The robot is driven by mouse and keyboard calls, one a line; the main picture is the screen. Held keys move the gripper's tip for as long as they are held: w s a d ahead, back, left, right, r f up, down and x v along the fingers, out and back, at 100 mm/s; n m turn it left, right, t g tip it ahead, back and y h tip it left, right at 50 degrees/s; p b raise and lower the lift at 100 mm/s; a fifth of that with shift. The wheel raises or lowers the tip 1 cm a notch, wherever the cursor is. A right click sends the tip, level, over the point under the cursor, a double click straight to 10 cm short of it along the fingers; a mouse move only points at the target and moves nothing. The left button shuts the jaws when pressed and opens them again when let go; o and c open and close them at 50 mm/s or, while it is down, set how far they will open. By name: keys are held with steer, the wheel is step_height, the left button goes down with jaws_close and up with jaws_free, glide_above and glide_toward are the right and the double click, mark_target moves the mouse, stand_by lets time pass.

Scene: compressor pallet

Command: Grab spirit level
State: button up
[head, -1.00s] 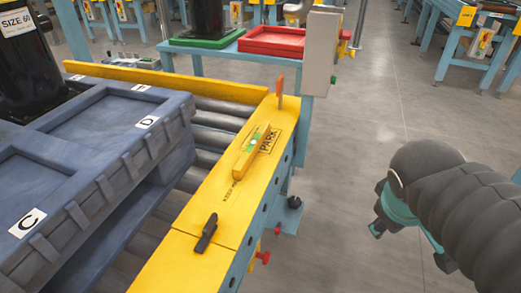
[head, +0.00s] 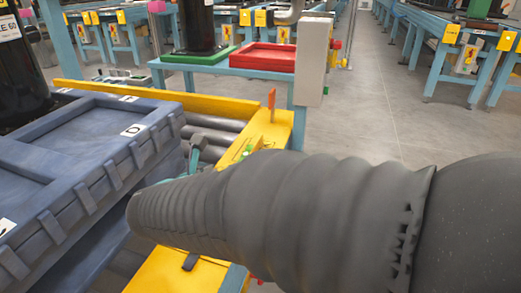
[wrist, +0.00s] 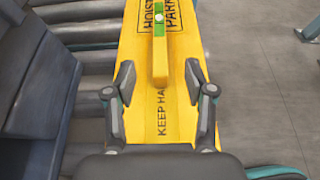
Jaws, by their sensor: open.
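The spirit level (wrist: 160,50) is a yellow bar with a green vial. In the wrist view it lies lengthwise on the yellow conveyor rail (wrist: 183,125), over the "HOIST PARK" marking. My gripper (wrist: 167,85) is open, with one finger on each side of the rail's middle. The level's near end shows between the fingertips, with clear gaps on both sides; I cannot tell the height between them. In the head view my arm hides most of the level, and only a small part of my gripper (head: 196,148) shows.
A blue-grey crate (head: 75,165) with lettered labels stands left of the rail, on rollers (head: 212,125). An orange upright peg (head: 271,103) stands at the rail's far end. A grey box (head: 314,60) and a red tray (head: 262,57) are behind. Open floor lies to the right.

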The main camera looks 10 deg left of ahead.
steer(key=b+x, duration=0.2)
steer(key=x, duration=1.1)
steer(key=shift+w+a+f, duration=0.1)
steer(key=shift+w+f, duration=0.1)
steer(key=shift+w, duration=0.1)
jaws_close()
